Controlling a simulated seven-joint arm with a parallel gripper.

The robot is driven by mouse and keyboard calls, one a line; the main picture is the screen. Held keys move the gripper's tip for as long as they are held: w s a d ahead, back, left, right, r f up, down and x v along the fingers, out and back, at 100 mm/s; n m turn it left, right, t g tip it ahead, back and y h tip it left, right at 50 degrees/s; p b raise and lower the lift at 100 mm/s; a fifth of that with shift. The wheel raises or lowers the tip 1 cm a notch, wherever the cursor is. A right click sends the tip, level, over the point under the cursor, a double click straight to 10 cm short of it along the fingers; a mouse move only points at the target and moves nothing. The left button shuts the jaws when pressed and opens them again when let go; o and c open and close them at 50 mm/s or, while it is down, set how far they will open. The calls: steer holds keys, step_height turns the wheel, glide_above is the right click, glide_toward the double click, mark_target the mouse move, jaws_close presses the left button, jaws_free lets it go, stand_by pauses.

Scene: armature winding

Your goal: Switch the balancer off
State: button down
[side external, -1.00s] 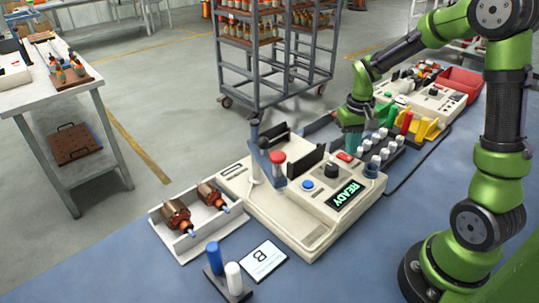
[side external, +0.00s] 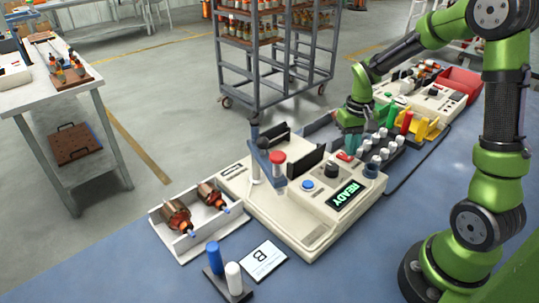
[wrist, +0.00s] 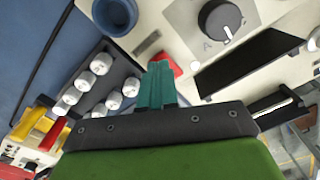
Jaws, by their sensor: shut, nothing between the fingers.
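The cream machine (side external: 290,213), which I take to be the balancer, stands on the blue bench with its display (side external: 347,196) lit and reading READY. A red switch (side external: 345,156) sits at the far end of its panel, near a black knob (side external: 331,171) and a blue button (side external: 307,185). In the wrist view, my gripper (wrist: 160,68) has its teal fingers together and empty. Their tips partly cover the red switch (wrist: 175,61); I cannot tell whether they touch it. The knob (wrist: 219,19) is up and right of the tips. The switch's position is not readable.
A rack of white-capped cylinders (side external: 380,147) stands close beside the panel's far end. Black upright plates (side external: 305,162) and a red-topped post (side external: 278,165) rise from the machine. A white tray with copper armatures (side external: 190,245) lies at the near left. Yellow holders (side external: 426,127) are farther back.

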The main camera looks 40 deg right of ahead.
steer(key=shift+f, duration=0.65)
stand_by(0.3)
steer(key=shift+r, duration=3.5)
steer(key=shift+s+a+f, duration=0.1)
steer(key=shift+a+f, duration=0.05)
steer(key=shift+f, duration=0.1)
steer(key=s+a+r+n+t+y, duration=0.1)
steer(key=s+a+r+t, duration=0.2)
steer(key=s+a+r, duration=0.2)
steer(key=s+a+r+t+y, duration=0.1)
steer(key=s+a+r+t, duration=0.3)
steer(key=a, duration=0.6)
steer(key=shift+s+a+r+n, duration=0.35)
steer(key=shift+s+r+n, duration=0.1)
steer(key=shift+r, duration=0.3)
